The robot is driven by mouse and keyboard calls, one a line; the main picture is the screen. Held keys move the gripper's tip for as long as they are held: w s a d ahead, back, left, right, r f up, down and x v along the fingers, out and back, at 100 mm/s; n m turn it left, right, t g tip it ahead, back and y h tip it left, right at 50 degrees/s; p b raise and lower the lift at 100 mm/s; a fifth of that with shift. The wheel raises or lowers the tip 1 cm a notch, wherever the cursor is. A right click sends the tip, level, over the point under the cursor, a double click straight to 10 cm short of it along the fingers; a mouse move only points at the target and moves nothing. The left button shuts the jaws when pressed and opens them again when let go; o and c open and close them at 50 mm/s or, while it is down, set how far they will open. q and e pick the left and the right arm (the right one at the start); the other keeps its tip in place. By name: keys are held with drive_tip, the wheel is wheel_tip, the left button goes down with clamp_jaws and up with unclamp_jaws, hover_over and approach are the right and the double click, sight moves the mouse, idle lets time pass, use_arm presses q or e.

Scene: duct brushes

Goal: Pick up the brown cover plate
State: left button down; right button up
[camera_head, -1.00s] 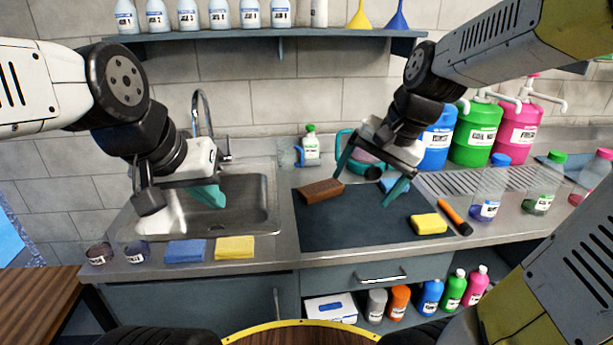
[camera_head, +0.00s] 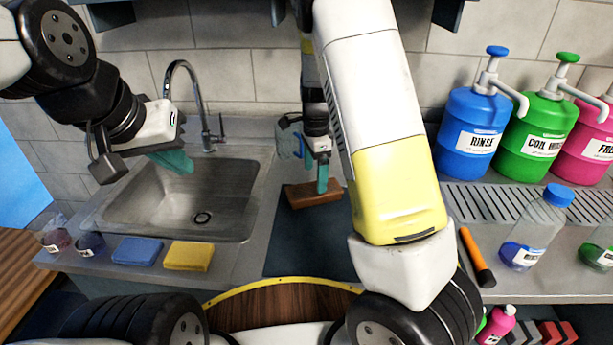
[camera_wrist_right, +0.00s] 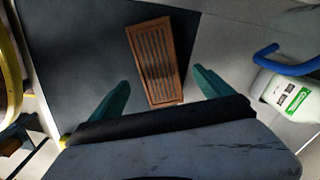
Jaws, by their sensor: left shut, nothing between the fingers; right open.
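The brown cover plate (camera_head: 313,195) lies flat on the dark mat (camera_head: 290,250) right of the sink. In the right wrist view the cover plate (camera_wrist_right: 158,62) shows as a slatted brown rectangle, slightly tilted in the picture, ahead of the fingers. My right gripper (camera_head: 322,178) is over the plate in the head view. In the right wrist view my right gripper (camera_wrist_right: 160,98) is open, its green fingers apart on either side of the plate's near end, with nothing held. My left gripper (camera_head: 178,162) is shut and empty above the sink.
The sink (camera_head: 195,200) and tap (camera_head: 190,100) are to the left. A blue sponge (camera_head: 137,251) and a yellow sponge (camera_head: 188,256) lie at the front edge. A white bottle (camera_wrist_right: 292,97) is beside the mat. Pump jugs (camera_head: 470,135) and an orange-handled tool (camera_head: 474,255) are right.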

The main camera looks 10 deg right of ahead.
sight(314, 189)
wheel_tip(314, 189, down, 6)
drive_tip(key=shift+s+a+f, duration=0.1)
drive_tip(key=c, duration=1.8)
drive_tip(key=shift+o, duration=0.2)
